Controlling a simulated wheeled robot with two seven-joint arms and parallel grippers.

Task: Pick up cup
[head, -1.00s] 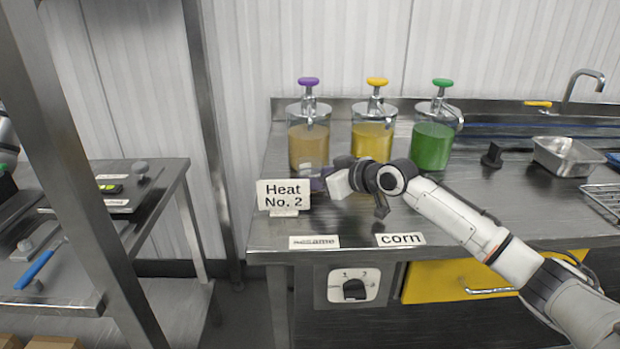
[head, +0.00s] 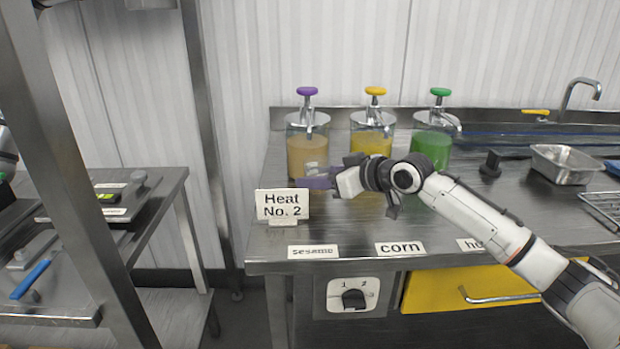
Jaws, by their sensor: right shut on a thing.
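My right gripper (head: 322,181) reaches in from the right over the steel counter, in front of the tan-filled dispenser. It is shut on a small, pale, see-through cup (head: 313,168), which shows only in part between its purple-grey fingers. The cup's lower part is hidden by the fingers, and I cannot tell its exact tilt.
Three pump dispensers, tan (head: 307,152), yellow (head: 371,139) and green (head: 434,146), stand along the back of the counter (head: 345,228). A metal pan (head: 565,164) and tap are at the right. A steel rack post (head: 75,150) stands at the left. Labels line the front edge.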

